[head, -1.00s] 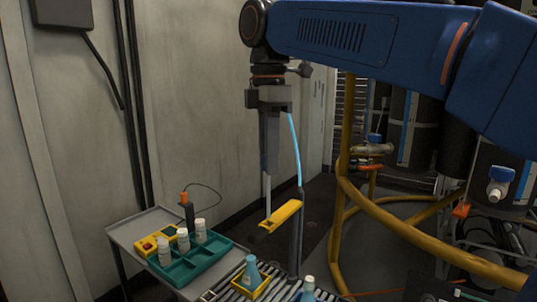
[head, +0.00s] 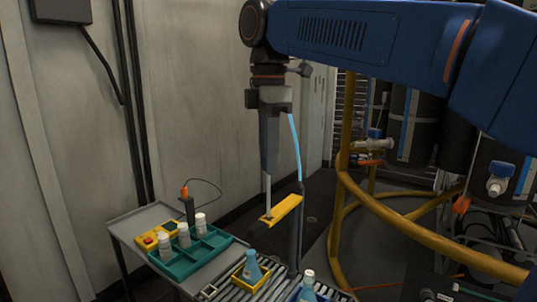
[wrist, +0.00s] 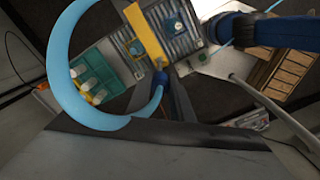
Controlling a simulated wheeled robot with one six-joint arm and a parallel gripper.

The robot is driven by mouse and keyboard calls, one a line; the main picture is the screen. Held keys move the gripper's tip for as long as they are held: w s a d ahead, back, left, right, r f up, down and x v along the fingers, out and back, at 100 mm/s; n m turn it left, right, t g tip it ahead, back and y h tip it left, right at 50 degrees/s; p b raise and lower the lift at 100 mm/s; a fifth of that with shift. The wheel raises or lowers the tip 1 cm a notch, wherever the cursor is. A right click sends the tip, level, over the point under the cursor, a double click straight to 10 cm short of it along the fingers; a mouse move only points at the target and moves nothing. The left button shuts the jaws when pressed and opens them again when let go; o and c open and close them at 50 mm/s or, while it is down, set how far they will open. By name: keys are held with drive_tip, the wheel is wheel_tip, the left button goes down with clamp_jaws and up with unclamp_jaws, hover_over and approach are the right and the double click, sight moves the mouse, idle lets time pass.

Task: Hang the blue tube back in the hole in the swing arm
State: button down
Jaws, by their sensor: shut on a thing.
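In the head view my gripper (head: 269,170) points straight down, shut on the blue tube. A thin pale straight length of the tube (head: 268,193) hangs below the fingers. Its lower end meets the near end of the yellow swing arm (head: 284,208); I cannot tell whether it is in the hole, which is hidden. A light blue curved length shows right of my gripper. In the wrist view the tube (wrist: 57,75) makes a big loop on the left, and the yellow swing arm (wrist: 146,35) lies beyond the fingers.
A grey table holds a green tray (head: 190,262) with white bottles. A roller conveyor carries a yellow holder with a blue flask (head: 253,268), and another flask (head: 308,285) stands to its right. A yellow railing (head: 410,232) curves on the right. The wall is on the left.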

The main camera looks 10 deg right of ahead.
drive_tip(key=shift+f, duration=0.9)
hover_over(269, 216)
drive_tip(key=shift+w+f, duration=0.15)
drive_tip(key=shift+f, duration=0.9)
drive_tip(key=shift+w+f, duration=0.1)
drive_tip(key=shift+f, duration=1.1)
drive_tip(key=shift+f, duration=2.4)
drive_tip(key=c, duration=0.9)
unclamp_jaws()
